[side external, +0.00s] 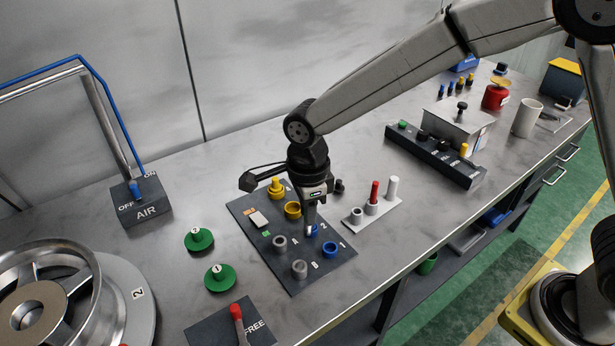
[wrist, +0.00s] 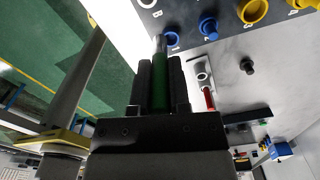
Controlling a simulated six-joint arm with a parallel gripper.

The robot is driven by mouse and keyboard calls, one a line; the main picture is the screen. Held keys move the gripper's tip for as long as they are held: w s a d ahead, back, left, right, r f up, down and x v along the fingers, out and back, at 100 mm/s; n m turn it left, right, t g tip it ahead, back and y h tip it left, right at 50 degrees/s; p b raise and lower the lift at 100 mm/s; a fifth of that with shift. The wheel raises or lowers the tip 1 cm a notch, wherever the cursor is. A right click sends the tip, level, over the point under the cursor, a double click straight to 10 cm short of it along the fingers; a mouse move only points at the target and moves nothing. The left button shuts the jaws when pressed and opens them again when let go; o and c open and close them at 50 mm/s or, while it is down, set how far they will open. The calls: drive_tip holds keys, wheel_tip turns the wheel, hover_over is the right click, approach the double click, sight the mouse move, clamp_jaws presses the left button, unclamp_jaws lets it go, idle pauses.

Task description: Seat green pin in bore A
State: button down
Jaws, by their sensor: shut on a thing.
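My gripper (side external: 311,200) points down over the dark panel (side external: 338,262) in the side view. In the wrist view my gripper (wrist: 161,66) is shut on the green pin (wrist: 160,93), with its silvery end reaching past the fingertips. In the side view the pin's pale lower end (side external: 309,230) shows beside the blue piece marked 2; its green part is hidden. Bore A appears to be the grey ring (side external: 280,242) beside the letter A, left of the pin. A second grey ring (side external: 300,269) lies near the letter B. I cannot tell the pin's exact height.
A blue ring (side external: 330,249) and yellow pieces (side external: 293,209) stand on the panel. A white rack (side external: 358,219) with a red pin (side external: 374,190) and a white pin (side external: 393,187) is to the right. Green knobbed discs (side external: 199,239) lie left. The table's front edge is close.

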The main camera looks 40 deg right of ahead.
drive_tip(key=w+a+f, duration=0.2)
drive_tip(key=w+f, duration=0.4)
drive_tip(key=shift+w+a+f, duration=0.2)
drive_tip(key=shift+a, duration=0.1)
drive_tip(key=shift+f, duration=0.1)
drive_tip(key=shift+w+f, duration=0.15)
drive_tip(key=shift+w+a+f, duration=0.1)
drive_tip(key=shift+f, duration=1.45)
drive_tip(key=shift+f, duration=0.15)
drive_tip(key=c, duration=0.6)
unclamp_jaws()
wheel_tip(320, 180, up, 12)
drive_tip(key=shift+r, duration=0.15)
